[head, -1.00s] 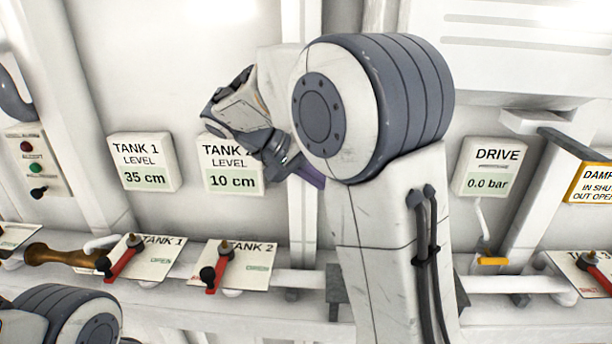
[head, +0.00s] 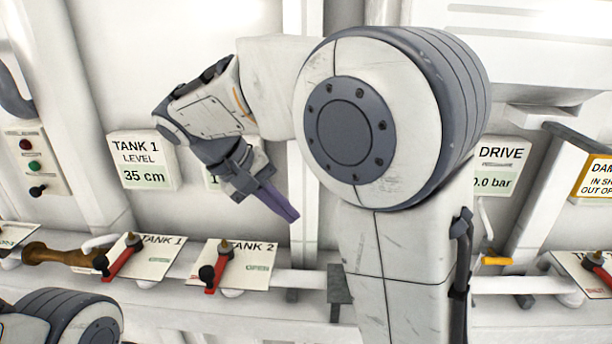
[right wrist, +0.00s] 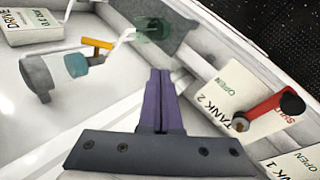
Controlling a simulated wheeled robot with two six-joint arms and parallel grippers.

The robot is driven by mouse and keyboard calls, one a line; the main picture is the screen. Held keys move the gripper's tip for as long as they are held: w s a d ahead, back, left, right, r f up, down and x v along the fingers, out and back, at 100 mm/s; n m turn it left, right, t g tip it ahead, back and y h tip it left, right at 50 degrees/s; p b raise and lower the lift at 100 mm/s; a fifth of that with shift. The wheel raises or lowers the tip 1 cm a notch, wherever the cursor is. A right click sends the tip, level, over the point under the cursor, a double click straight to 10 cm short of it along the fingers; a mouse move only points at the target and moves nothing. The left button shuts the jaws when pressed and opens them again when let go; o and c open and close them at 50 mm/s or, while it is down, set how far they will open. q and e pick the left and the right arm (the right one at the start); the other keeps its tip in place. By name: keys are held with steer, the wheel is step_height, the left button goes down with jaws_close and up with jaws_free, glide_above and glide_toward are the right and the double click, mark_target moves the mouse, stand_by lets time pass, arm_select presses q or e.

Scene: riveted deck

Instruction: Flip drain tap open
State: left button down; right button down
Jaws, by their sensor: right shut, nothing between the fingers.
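A small tap with a yellow-orange handle (head: 495,261) sits on the pipework below the DRIVE gauge, right of my right arm. In the right wrist view the yellow handle (right wrist: 97,43) lies at the upper left, beside a teal fitting and a white bent pipe. No label on it is readable. My right gripper (head: 290,213) has purple fingers pressed together and empty, above and right of the TANK 2 valve plate. In the right wrist view its fingers (right wrist: 160,74) point up the picture, apart from the tap. My left gripper is out of view.
TANK 1 (head: 124,257) and TANK 2 (head: 219,265) valves have red levers. Gauges for TANK 1 (head: 143,162) and DRIVE (head: 499,165) hang on the wall; the DRIVE gauge is partly covered by my right arm. A brown handle (head: 55,255) is at left.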

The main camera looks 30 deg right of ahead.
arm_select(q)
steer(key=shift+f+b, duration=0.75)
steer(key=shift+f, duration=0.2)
arm_select(e)
steer(key=s+a+f+n+t+y, duration=0.1)
steer(key=s+a+f+n+y, duration=0.7)
steer(key=s+a+f, duration=0.7)
steer(key=s+n, duration=0.1)
steer(key=s, duration=0.2)
steer(key=shift+s+a, duration=0.15)
steer(key=shift+s, duration=0.1)
